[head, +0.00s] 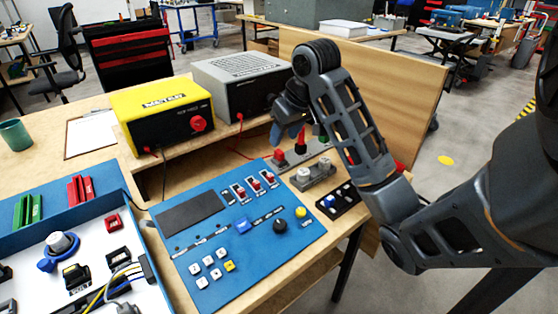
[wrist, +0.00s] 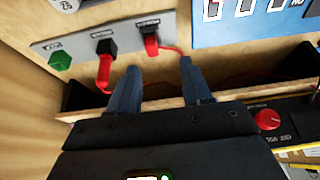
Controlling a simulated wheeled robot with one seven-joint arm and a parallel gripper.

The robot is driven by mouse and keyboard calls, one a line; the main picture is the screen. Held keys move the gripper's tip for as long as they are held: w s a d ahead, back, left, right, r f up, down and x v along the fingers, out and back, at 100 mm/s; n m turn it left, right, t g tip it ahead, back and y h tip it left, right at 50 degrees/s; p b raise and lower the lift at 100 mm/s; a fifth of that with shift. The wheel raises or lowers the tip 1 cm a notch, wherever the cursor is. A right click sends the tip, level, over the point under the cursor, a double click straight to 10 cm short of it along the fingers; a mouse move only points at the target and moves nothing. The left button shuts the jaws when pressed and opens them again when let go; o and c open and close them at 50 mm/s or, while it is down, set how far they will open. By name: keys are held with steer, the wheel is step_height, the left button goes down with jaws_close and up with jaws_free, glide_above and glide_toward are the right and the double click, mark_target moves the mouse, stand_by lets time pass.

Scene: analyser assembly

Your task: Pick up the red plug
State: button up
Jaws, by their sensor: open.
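In the head view, red (head: 279,157) shows on this strip, just below my gripper (head: 289,132). My gripper (wrist: 160,66) is open and empty. In the wrist view, the shorter red plug lies beyond the fingertips, between their lines. The longer red plug is left of the left finger. Whether a finger touches either plug is not clear.
A blue control panel (head: 190,248) lies in front of the strip. A grey block with knobs (head: 316,178) sits near it. A yellow meter (head: 160,118) and a grey box (head: 238,82) stand behind on a shelf. Red cables run near the plugs. A wooden board (head: 400,95) closes the back right.

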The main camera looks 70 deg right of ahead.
mark_target(279, 151)
steer(key=shift+d+b+x, duration=0.15)
steer(key=shift+d+x, duration=0.1)
steer(key=shift+x, duration=1)
steer(key=shift+d+b+x, duration=0.2)
steer(key=shift+x, duration=1.1)
steer(key=shift+d+b+x, duration=0.15)
steer(key=shift+d+x, duration=0.1)
steer(key=shift+x, duration=1)
steer(key=shift+s, duration=0.2)
steer(key=shift+c, duration=0.4)
jaws_close()
